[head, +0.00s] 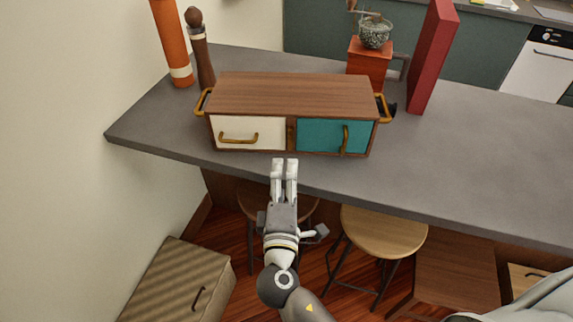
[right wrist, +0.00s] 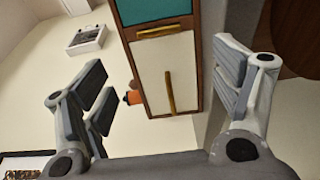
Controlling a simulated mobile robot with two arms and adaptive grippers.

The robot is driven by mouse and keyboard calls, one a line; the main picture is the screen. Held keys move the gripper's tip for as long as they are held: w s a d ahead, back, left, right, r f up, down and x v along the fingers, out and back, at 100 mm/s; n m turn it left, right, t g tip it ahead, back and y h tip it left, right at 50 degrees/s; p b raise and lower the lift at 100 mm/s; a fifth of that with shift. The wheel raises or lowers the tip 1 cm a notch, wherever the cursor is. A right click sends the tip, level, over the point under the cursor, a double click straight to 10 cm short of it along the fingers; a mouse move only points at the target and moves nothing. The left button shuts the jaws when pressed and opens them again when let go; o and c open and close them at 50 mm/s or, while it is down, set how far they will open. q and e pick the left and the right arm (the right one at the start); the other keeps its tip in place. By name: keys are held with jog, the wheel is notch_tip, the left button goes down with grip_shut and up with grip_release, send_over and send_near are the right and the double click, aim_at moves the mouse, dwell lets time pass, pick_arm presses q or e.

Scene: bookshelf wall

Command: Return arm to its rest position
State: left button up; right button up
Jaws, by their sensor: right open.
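My right gripper (head: 284,166) reaches up from the bottom of the head view, its fingertips just below the front of a small wooden cabinet (head: 295,92). In the right wrist view its two fingers (right wrist: 165,88) are spread wide with nothing between them touching them. The cabinet has a white front (head: 246,133) with a gold handle and a teal door (head: 333,136) with a gold handle; both appear shut. The cabinet also shows between the fingers in the right wrist view (right wrist: 192,60), apart from them. My left gripper is not in view.
The cabinet stands on a grey counter (head: 470,165). An orange cylinder (head: 170,45) and a brown mill (head: 200,50) stand to its left, a grinder (head: 370,60) and a red upright board (head: 433,55) behind right. Stools (head: 385,230) and a striped box (head: 178,285) stand below.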

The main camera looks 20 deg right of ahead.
jog(key=shift+s+a, duration=0.1)
jog(key=shift+s, duration=0.3)
jog(key=s+f+m+g+y, duration=0.1)
jog(key=s+f+g+y, duration=0.25)
jog(key=f, duration=1.45)
jog(key=s+f+g+y, duration=0.2)
jog(key=s+f+g, duration=0.3)
jog(key=f, duration=1.3)
jog(key=s+d+f+m+g, duration=0.2)
jog(key=s+d+f+m, duration=0.1)
jog(key=s+f, duration=0.4)
jog(key=s+d+f+m+g, duration=0.3)
jog(key=s+f, duration=0.4)
jog(key=s, duration=0.6)
jog(key=s+d+f+m+g, duration=0.2)
jog(key=s+d+f+m, duration=0.2)
jog(key=s+f, duration=0.3)
jog(key=s+d, duration=0.1)
jog(key=s, duration=0.3)
jog(key=shift+m+y, duration=0.35)
jog(key=shift+m, duration=0.05)
